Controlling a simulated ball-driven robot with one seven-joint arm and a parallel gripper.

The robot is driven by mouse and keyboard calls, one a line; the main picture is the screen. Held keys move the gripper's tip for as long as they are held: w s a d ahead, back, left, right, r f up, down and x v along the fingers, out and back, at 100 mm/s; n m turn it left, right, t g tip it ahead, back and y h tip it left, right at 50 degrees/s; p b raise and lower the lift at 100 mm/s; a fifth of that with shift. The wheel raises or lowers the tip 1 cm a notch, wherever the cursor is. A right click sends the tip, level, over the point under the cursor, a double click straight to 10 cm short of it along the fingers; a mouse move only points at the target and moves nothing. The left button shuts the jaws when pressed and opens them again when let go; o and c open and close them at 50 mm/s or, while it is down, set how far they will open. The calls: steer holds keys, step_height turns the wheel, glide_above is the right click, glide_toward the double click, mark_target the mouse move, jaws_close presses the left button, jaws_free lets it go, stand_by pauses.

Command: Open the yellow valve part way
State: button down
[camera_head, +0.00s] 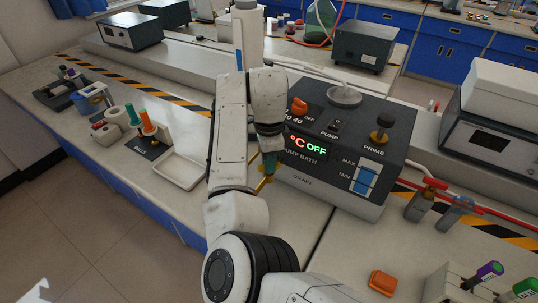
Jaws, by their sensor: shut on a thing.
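The yellow valve (262,184) shows as a small yellow piece low at the left front edge of the grey pump bath (330,190), left of the "DRAIN" label. Most of it is hidden behind my arm and gripper. My gripper (268,164) points down at it from above, at the left end of the bath's front. It is shut on the yellow valve, though the fingertips are small and partly covered. How far the valve is turned cannot be told from this view.
A white tray (182,171) lies to the left. Red-handled and grey-handled valves (427,197) stand to the right. An orange block (382,282) lies on the front bench.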

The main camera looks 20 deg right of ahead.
stand_by(0.4)
steer(key=c, duration=1.1)
jaws_free()
steer(key=shift+c, duration=0.2)
step_height(320, 180, up, 11)
steer(key=shift+f, duration=0.1)
